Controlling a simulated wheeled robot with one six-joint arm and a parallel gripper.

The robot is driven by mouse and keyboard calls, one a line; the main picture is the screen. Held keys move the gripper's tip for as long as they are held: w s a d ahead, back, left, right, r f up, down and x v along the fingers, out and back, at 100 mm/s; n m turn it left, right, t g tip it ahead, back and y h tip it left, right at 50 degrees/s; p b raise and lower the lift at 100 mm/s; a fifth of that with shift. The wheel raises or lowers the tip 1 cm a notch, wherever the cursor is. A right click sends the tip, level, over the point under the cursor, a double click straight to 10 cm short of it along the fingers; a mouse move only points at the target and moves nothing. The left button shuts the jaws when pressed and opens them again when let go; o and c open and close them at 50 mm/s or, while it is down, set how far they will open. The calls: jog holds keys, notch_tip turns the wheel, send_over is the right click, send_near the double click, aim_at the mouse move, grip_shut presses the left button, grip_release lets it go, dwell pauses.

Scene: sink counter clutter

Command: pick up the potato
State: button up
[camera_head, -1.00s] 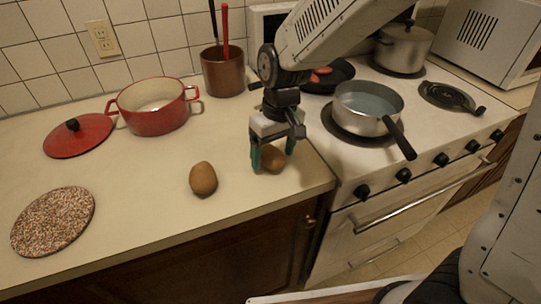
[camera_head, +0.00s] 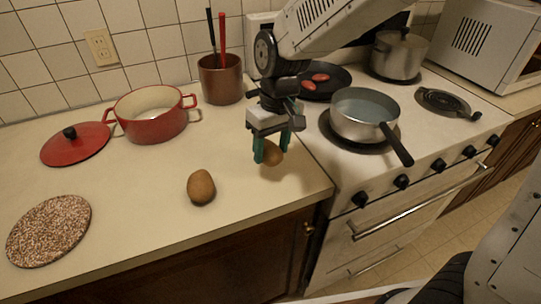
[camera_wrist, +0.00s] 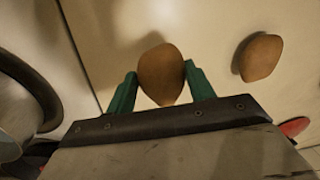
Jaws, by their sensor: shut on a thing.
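One brown potato (camera_head: 273,153) is between the green fingers of my gripper (camera_head: 271,152), near the counter's right end. In the wrist view this potato (camera_wrist: 161,74) sits between both fingertips, and my gripper (camera_wrist: 161,86) is shut on it. In the head view the potato looks to be a little above the counter, partly hidden by a finger. A second brown potato (camera_head: 201,187) lies on the counter to the left of my gripper. It also shows at the right of the wrist view (camera_wrist: 258,57).
A red pot (camera_head: 151,117), its red lid (camera_head: 75,146), a speckled round mat (camera_head: 49,231) and a brown utensil holder (camera_head: 221,82) stand on the counter. A saucepan (camera_head: 362,119) is on the stove to the right. The counter's front middle is clear.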

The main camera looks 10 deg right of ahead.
jog(key=s+d+r, duration=0.1)
jog(key=s+d, duration=0.9)
jog(key=s, duration=0.1)
jog(key=w+d+r, duration=0.7)
jog(key=w, duration=0.5)
jog(key=w+d+r, duration=0.7)
jog(key=w+d, duration=0.1)
jog(key=w, duration=0.4)
jog(key=shift+d, duration=0.1)
notch_tip(320, 180, down, 11)
dwell(1.7)
jog(key=shift+f, duration=1.2)
dwell(1.0)
